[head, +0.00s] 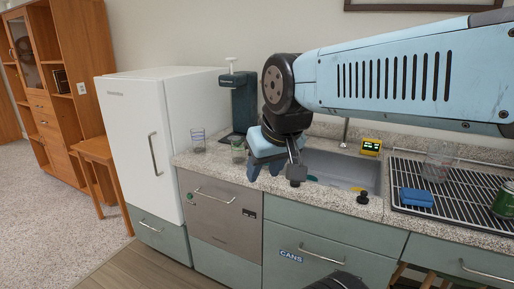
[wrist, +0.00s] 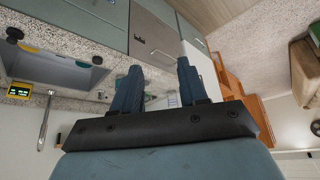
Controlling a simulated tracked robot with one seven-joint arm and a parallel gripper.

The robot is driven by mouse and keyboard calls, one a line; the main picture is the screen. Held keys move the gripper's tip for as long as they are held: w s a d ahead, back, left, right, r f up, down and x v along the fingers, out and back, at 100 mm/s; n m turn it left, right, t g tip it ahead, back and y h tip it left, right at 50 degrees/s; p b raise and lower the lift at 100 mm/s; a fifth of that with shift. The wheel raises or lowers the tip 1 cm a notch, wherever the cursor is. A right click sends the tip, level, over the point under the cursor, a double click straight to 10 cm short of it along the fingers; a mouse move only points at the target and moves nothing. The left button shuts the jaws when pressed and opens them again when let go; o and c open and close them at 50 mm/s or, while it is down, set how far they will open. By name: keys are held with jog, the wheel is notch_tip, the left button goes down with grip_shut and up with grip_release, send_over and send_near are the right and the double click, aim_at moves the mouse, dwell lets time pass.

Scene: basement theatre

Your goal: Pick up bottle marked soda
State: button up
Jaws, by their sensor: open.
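I cannot make out a bottle marked soda in either view. My gripper (head: 265,169) is open and empty, with its blue fingers above the counter's front edge, left of the sink. In the wrist view, the open gripper (wrist: 159,70) shows two blue fingers apart with nothing between them. A greenish glass (head: 238,152) stands on the counter just behind and left of the gripper. A clear glass (head: 198,140) stands further left. A green can (head: 504,203) at the right edge is partly cut off.
A dark green dispenser (head: 239,98) stands behind the glasses. The sink (head: 345,172) lies right of my gripper. A rack (head: 455,190) holds a blue sponge (head: 416,197). The white fridge (head: 145,140) stands left. A drawer marked CANS (head: 290,256) is below the counter.

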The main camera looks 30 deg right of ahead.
jog(key=shift+o, duration=0.8)
jog(key=shift+w, duration=0.1)
jog(key=o, duration=0.9)
jog(key=w+m+t+y, duration=0.1)
jog(key=w+t, duration=0.2)
jog(key=w, duration=1.2)
jog(key=shift+w+a+t, duration=0.25)
jog(key=shift+a+t, duration=0.05)
jog(key=shift+a, duration=0.05)
jog(key=w+d+f+m+t+h, duration=0.2)
jog(key=w+d+f+m+h, duration=0.15)
jog(key=w, duration=0.55)
jog(key=w+d+f+m+t+h, duration=0.2)
jog(key=w+d+h, duration=0.15)
jog(key=w, duration=0.65)
jog(key=w+d+f+m+g+h, duration=0.1)
jog(key=w+d+f+m+h, duration=0.15)
jog(key=d+f+h, duration=0.65)
jog(key=w+d+y, duration=0.1)
jog(key=w+d, duration=0.7)
jog(key=d, duration=0.2)
jog(key=shift+w+d+r+m, duration=0.25)
jog(key=shift+d+r+m, duration=0.05)
jog(key=shift+d+m, duration=0.1)
